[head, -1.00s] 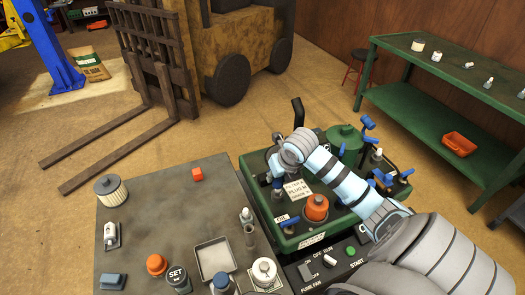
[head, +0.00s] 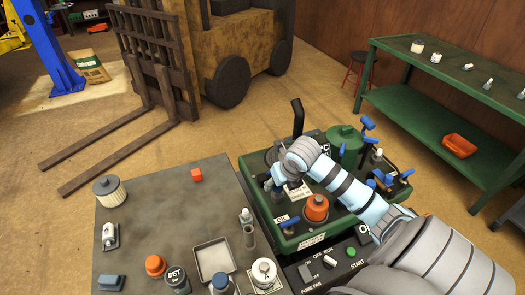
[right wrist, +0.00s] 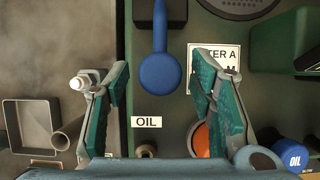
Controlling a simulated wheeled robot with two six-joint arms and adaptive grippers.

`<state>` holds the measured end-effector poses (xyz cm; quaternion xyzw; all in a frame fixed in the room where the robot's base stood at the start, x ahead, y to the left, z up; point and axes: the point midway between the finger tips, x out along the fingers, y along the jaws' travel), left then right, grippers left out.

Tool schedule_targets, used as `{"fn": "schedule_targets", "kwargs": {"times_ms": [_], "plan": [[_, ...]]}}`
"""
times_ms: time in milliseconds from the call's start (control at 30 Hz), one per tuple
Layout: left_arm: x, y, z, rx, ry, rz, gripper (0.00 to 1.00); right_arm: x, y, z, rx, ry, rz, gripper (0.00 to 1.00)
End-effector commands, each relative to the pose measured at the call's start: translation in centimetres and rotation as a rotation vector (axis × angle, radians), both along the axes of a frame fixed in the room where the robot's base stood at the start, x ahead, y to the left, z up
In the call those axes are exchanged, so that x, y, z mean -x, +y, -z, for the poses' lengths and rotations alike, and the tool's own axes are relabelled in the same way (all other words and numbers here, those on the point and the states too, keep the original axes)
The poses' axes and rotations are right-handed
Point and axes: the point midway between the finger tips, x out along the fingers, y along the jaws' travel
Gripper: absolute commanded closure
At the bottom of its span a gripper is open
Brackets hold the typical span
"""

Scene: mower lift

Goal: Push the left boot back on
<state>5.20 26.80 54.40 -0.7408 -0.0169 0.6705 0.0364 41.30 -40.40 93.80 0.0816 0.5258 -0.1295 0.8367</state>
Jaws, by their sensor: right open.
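The green engine unit (head: 335,228) stands right of the grey bench. On its left part is a blue rounded piece with a stem (right wrist: 160,74), which I take for the left boot; it runs up to a dark block (right wrist: 160,12) in the right wrist view. I cannot tell how it is seated. My right gripper (right wrist: 160,66) is open, with its two green-padded fingers apart on either side of the blue piece, not touching it. In the head view the right gripper (head: 278,178) hangs over the unit's left side and partly hides this area. My left gripper is not in view.
An OIL label (right wrist: 146,122) and an orange cap (right wrist: 202,142) are close below the fingers. Other blue-handled parts (head: 367,122) stand at the unit's right. The grey bench (head: 150,200) holds a tray (head: 214,258), a filter (head: 109,190) and several small parts.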

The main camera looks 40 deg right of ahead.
Motion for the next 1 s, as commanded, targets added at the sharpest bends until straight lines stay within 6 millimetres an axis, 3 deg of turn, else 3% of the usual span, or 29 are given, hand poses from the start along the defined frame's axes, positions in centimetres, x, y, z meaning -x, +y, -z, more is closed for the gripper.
{"fn": "schedule_targets", "kwargs": {"times_ms": [167, 600, 1000], "plan": [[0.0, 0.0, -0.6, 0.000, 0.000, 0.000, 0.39, 0.0, 0.0, -0.8, 0.000, -0.001, 0.000, 0.50], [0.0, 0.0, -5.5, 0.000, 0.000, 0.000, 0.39, -0.1, 0.0, -7.2, 0.001, -0.002, -0.001, 0.50], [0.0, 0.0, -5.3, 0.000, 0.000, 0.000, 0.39, 0.0, 0.0, -7.0, 0.000, -0.001, 0.000, 0.50]]}}
